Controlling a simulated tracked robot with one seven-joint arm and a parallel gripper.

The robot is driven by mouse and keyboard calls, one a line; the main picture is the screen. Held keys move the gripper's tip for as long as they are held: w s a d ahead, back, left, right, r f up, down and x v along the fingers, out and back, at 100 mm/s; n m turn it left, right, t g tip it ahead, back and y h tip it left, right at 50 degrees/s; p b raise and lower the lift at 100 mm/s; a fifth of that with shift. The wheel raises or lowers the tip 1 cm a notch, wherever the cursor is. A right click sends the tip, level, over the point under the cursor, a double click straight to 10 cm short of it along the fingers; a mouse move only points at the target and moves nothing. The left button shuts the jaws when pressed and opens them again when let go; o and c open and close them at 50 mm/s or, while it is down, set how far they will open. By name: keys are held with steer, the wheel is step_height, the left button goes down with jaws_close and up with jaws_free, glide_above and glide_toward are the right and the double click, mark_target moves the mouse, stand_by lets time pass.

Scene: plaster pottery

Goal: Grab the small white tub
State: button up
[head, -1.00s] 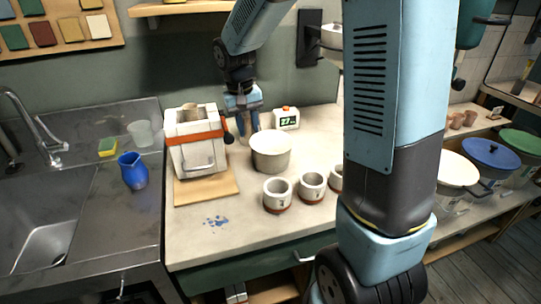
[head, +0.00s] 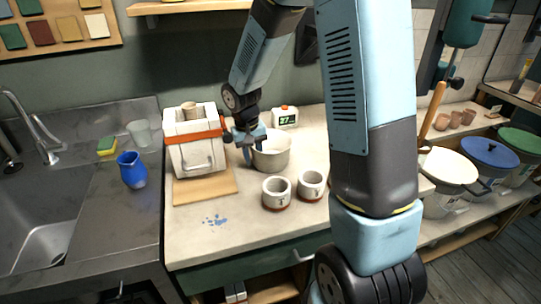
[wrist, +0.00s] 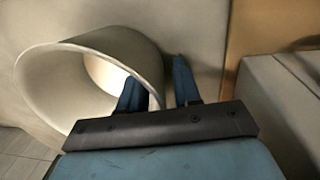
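The small white tub (head: 275,157) stands on the worktop, right of the plaster mould. In the wrist view the tub (wrist: 45,80) fills the left side, its round mouth facing the camera. My gripper (head: 249,152) is low at the tub's left rim. In the wrist view my gripper (wrist: 158,72) has its two blue fingers apart, with the tub's wall seen between them. One finger overlaps the tub's opening and the other is outside the wall. Whether either finger touches the wall cannot be told.
The strapped white mould (head: 195,150) stands on a wooden board (head: 205,190) close left of my gripper. Cups (head: 277,193) stand in front of the tub. A timer (head: 285,117) is behind it. A blue jug (head: 132,170) is by the sink.

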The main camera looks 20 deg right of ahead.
steer(key=shift+c, duration=0.3)
jaws_close()
steer(key=shift+r, duration=0.15)
stand_by(0.5)
